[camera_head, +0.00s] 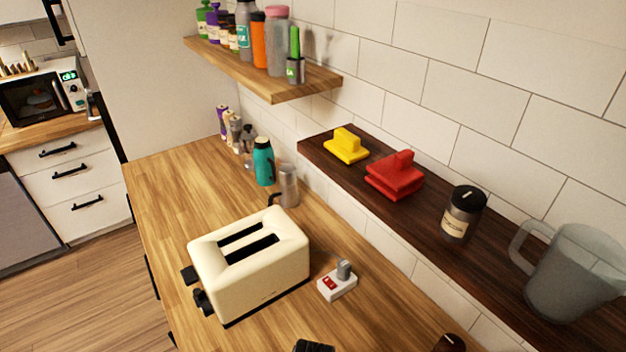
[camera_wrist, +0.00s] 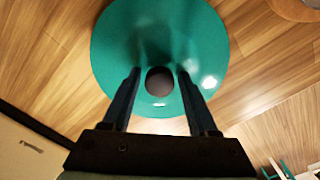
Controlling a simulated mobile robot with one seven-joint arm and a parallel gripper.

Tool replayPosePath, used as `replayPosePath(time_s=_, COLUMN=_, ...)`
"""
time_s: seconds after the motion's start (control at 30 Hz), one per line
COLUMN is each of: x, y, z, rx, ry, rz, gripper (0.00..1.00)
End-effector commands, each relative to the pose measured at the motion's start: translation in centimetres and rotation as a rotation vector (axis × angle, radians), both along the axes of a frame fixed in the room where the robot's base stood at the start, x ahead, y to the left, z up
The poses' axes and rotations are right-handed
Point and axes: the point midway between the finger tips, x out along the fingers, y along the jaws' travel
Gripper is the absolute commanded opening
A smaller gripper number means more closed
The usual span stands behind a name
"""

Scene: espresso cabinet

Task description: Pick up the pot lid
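The pot lid (camera_wrist: 112,50) is a round, glossy teal disc with a dark round knob (camera_wrist: 160,81) at its middle. It fills the upper middle of the wrist view, above a wooden surface. My gripper (camera_wrist: 159,72) is over the lid, its two dark fingers apart on either side of the knob. Small gaps show between the fingers and the knob, and nothing is held. How far the fingertips are above the lid is hard to tell. I cannot make out the lid in the head view.
On the wooden counter (camera_head: 165,190) stand a cream toaster (camera_head: 250,270), a small red-and-white device (camera_head: 337,285) and a teal bottle (camera_head: 263,163). A dark ledge (camera_head: 415,215) along the wall holds yellow and red items, a jar (camera_head: 461,215) and a pitcher (camera_head: 568,275).

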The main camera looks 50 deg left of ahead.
Motion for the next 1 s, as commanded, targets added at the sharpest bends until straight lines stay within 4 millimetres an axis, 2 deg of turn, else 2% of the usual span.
replayPosePath(time_s=0.03, x=0.0, y=0.0, z=0.0, rx=0.000, ry=0.000, rz=0.000, gripper=0.49)
replayPosePath(time_s=0.3, x=0.0, y=0.0, z=0.0, rx=0.000, ry=0.000, rz=0.000, gripper=0.00)
replayPosePath(time_s=0.77, x=0.1, y=0.1, z=0.5, rx=0.003, ry=-0.003, rz=0.000, gripper=0.00)
replayPosePath(time_s=0.87, x=0.2, y=0.1, z=1.5, rx=0.004, ry=-0.005, rz=0.000, gripper=0.00)
replayPosePath(time_s=1.0, x=0.2, y=0.1, z=3.8, rx=0.004, ry=-0.006, rz=0.000, gripper=0.00)
